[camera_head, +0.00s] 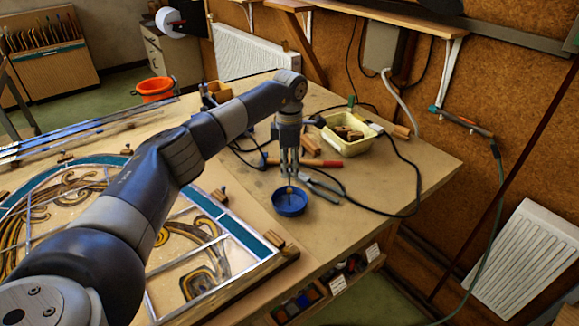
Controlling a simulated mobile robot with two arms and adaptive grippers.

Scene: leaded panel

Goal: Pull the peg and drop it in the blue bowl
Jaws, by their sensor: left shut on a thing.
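The blue bowl (291,209) stands on the wooden bench, right of the leaded panel (245,236). My left gripper (289,176) points straight down above the bowl. It is shut on a small wooden peg (289,189), which shows below the fingertips over the bowl opening. I cannot tell whether the peg touches the bowl's inside. Other wooden pegs stand along the panel's edge, such as one (219,195) at its right side and one (275,239) at its lower right corner. My left arm hides part of the panel. My right gripper is out of view.
A cream tray (353,146) with wooden pieces stands behind the bowl. Pliers (322,187), a red-handled tool (322,163) and a black cable (405,213) lie close to the bowl. Bare bench lies right of the cable.

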